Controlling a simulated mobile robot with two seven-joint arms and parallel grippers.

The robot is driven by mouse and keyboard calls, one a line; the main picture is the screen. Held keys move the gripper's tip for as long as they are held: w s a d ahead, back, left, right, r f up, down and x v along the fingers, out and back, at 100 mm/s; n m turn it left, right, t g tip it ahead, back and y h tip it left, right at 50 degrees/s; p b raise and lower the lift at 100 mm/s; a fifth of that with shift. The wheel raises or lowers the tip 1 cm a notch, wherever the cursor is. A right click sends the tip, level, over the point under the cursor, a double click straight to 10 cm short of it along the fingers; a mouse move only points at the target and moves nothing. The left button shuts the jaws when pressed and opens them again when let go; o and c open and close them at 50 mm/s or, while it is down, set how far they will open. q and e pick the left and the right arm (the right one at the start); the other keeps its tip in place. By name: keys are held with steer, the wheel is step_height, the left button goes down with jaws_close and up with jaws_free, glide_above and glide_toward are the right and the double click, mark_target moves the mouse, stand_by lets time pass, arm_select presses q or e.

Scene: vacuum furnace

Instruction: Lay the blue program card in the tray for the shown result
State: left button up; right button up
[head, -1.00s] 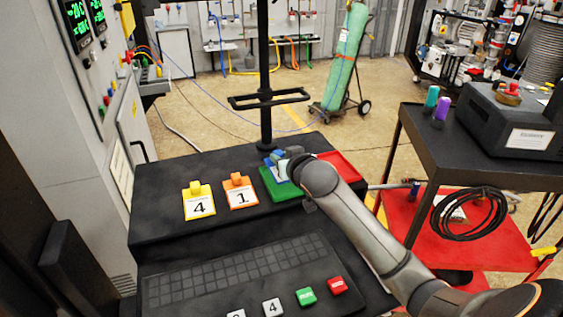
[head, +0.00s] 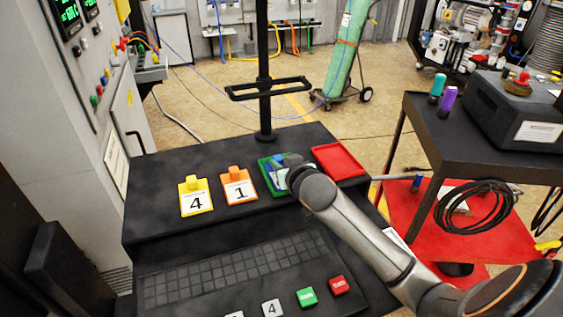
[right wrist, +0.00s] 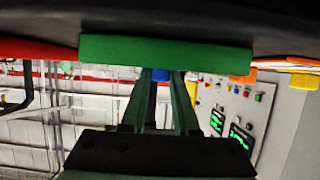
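The blue program card (head: 272,169) is at the green tray (head: 264,183) on the dark console, mostly covered by my right gripper (head: 284,170). Whether it lies flat on the tray floor is hidden. In the right wrist view the green tray's edge (right wrist: 165,48) crosses the top. My right gripper's fingers (right wrist: 160,78) stand on both sides of a small blue part of the card (right wrist: 160,73), with no clear gap. A yellow card marked 4 (head: 195,203) and an orange card marked 1 (head: 239,191) lie left of the green tray. My left gripper is not in view.
An empty red tray (head: 340,161) lies right of the green tray. A black post with a crossbar (head: 265,92) rises behind. In front are a keyboard (head: 235,272) and green (head: 306,297) and red (head: 338,285) buttons. A dark cart (head: 490,130) stands at the right.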

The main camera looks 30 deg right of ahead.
steer(key=o, duration=0.4)
steer(key=shift+o, duration=0.2)
steer(key=shift+r, duration=0.25)
steer(key=shift+s, duration=0.3)
steer(key=v, duration=1.1)
steer(key=shift+s+a+r, duration=0.1)
steer(key=shift+s+r, duration=0.05)
